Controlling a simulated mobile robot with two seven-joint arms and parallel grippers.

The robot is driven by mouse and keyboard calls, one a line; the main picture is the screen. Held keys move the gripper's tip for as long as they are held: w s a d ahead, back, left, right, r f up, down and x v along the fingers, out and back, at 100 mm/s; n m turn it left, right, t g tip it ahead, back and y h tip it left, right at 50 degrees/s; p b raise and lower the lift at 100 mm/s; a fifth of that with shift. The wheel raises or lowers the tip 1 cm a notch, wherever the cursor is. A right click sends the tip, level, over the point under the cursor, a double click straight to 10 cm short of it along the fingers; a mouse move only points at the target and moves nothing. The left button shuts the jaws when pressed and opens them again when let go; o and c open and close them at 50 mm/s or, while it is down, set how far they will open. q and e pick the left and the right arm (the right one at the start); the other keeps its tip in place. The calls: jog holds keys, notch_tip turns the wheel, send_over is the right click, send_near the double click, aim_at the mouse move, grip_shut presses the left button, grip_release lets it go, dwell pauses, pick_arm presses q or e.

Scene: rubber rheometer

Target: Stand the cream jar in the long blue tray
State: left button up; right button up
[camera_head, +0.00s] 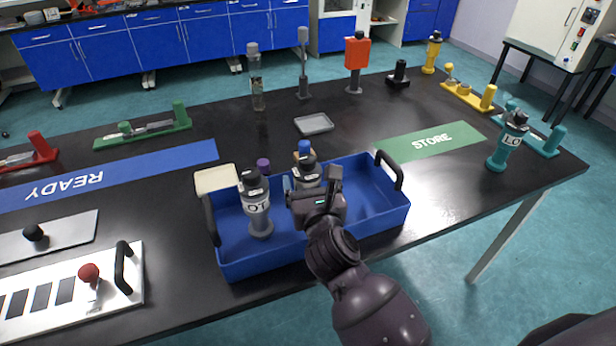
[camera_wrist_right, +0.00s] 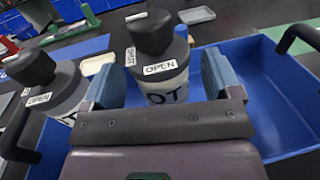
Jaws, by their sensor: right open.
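The long blue tray (camera_head: 382,225) stands at the table's front edge, with a black handle at each end. Two upright pale-bodied jars with dark grey caps are in it: a left jar (camera_head: 258,208) and a right jar (camera_head: 306,170). I cannot tell by colour which is the cream one. My right gripper (camera_head: 313,188) is open around the right jar, partly hiding it in the head view. In the right wrist view this jar (camera_wrist_right: 163,86) stands between the two blue-grey finger pads, its label reading OPEN. The left jar (camera_wrist_right: 64,92) shows beside them. My left gripper is not in view.
The tray's right half is empty. A cream dish (camera_head: 216,180) and small purple- and blue-capped items lie behind its left part. A white panel (camera_head: 70,295) lies left.

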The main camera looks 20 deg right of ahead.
jog(key=s+a, duration=0.1)
jog(key=s, duration=0.8)
jog(key=shift+s+a, duration=0.15)
jog(key=shift+s, duration=0.25)
jog(key=s+d+f+m+g, duration=0.2)
jog(key=s+d+f+m, duration=0.2)
jog(key=f+m, duration=0.3)
jog(key=s+d+f+m+g+y, duration=0.1)
jog(key=s+f+m, duration=0.5)
jog(key=m, duration=0.9)
jog(key=s+d+f+m+g+y, duration=0.1)
jog(key=s+d+f+m+g, duration=0.3)
jog(key=f+m, duration=0.5)
jog(key=s+d+m, duration=0.1)
jog(key=d+m, duration=0.1)
jog(key=shift+d, duration=0.35)
